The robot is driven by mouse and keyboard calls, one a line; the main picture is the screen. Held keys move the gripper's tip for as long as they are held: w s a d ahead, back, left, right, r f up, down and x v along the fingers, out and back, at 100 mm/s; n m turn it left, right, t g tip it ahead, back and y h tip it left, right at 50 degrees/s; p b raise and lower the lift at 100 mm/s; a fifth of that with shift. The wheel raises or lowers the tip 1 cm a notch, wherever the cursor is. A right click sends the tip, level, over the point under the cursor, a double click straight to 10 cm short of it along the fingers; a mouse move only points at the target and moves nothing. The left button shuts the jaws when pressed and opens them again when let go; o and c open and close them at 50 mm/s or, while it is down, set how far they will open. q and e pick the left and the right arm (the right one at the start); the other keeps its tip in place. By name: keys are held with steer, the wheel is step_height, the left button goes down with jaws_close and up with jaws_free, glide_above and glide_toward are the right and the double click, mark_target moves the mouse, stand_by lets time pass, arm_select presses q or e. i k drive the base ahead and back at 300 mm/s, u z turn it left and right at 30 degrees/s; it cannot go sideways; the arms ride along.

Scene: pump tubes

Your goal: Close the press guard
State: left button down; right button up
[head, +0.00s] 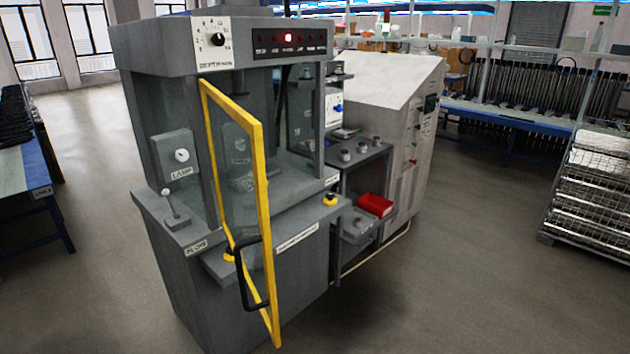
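The press (180,270) is a grey machine in the left half of the head view. Its guard (262,185) is a clear panel in a yellow frame, hinged at the left side of the press opening. The guard stands open, swung out toward me. A black handle (241,278) is fixed low on the guard, near its free edge. The press interior shows through and to the right of the panel. Neither of my grippers is in view.
A lever (170,205) and a lamp box (176,155) sit on the press's left side. A grey stand with a red bin (375,205) and a sloped cabinet (395,80) stand to the right. A wire-sided stack (590,190) is at far right. Floor in front is clear.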

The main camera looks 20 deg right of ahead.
mark_target(230, 222)
steer(key=z, duration=0.15)
steer(key=i, duration=1)
